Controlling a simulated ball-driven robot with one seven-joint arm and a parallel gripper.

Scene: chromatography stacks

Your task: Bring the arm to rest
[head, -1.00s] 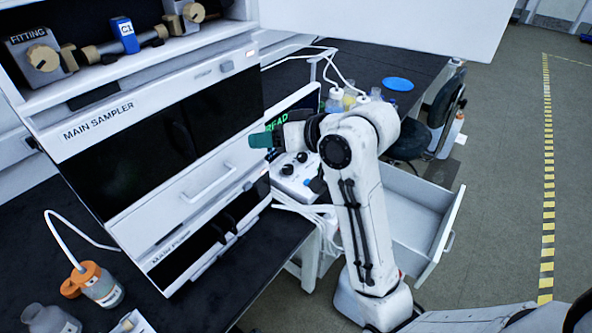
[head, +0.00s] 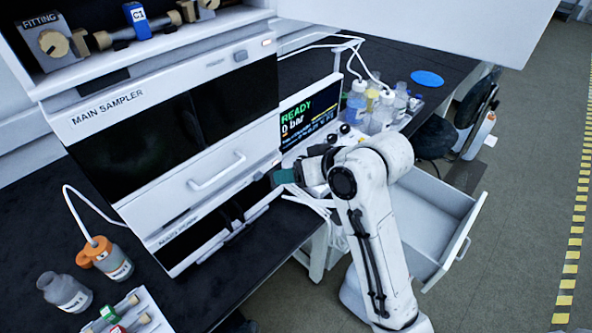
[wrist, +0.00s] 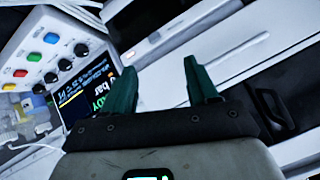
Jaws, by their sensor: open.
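My gripper (wrist: 165,90) shows in the wrist view with its two green fingers spread apart and nothing between them. In the head view my gripper (head: 284,177) is in front of the white instrument stack, to the right of the lower unit's handle and below the screen. My white arm is bent, rising from the lower right and reaching left. The main sampler (head: 108,118) is the white unit with a dark window just left of my gripper. I cannot tell the exact gap between the fingers and the stack front.
The lit screen (head: 308,112) reads READY, 0 bar. An open white drawer (head: 430,215) lies right of my arm. Capped bottles (head: 357,97) stand behind it. Orange-capped bottle (head: 112,262) and clear bottle (head: 65,292) stand at the left on the black bench. Open floor lies at the right.

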